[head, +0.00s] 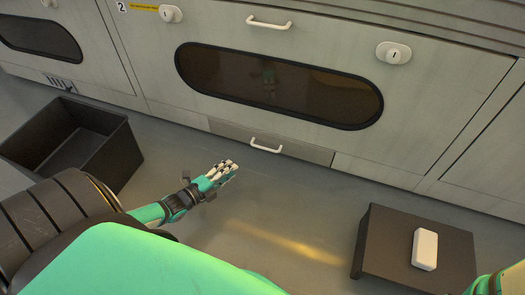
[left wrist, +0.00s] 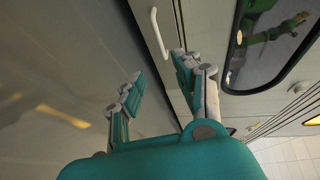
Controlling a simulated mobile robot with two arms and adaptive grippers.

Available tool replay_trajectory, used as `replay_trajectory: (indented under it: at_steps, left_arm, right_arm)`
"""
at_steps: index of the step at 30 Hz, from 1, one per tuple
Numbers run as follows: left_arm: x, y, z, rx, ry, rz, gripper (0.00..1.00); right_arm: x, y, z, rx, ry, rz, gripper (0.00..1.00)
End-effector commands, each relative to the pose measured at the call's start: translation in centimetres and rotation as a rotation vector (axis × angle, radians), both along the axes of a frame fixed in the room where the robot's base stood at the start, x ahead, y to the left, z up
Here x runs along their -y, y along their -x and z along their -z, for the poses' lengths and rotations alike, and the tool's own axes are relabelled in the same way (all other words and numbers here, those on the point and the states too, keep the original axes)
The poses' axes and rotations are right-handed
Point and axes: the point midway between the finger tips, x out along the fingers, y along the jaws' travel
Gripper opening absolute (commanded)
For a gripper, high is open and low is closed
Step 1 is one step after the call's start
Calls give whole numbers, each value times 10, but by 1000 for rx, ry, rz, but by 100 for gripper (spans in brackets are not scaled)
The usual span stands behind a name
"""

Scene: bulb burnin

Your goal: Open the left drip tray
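A grey drip tray front (head: 312,154) sits shut and flush at the foot of the cabinet, below the oval dark window. Its white bar handle (head: 265,147) is in the head view, and a white handle (left wrist: 158,33) shows ahead of the fingers in the left wrist view. My left gripper (head: 226,169) is in front of the tray, a little left of and nearer than the handle, apart from it. In the left wrist view its two fingers (left wrist: 158,80) are spread with nothing between them. My right gripper is out of view.
An open black bin (head: 128,155) stands on the floor at left. A dark low block (head: 385,243) with a white box (head: 425,249) on it stands at right. The cabinet door above has a white handle (head: 269,22) and knobs. Floor before the tray is clear.

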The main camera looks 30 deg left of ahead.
Motion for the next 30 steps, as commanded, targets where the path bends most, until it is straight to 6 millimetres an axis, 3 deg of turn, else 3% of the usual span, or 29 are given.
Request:
replay_trajectory:
  at_steps: [21, 30]
  left_arm:
    - [22, -138, 30, 2, 0, 0, 33]
    - [26, -162, 31, -2, 0, -1, 33]
  right_arm:
    - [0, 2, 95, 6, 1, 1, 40]
    - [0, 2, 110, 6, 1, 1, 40]
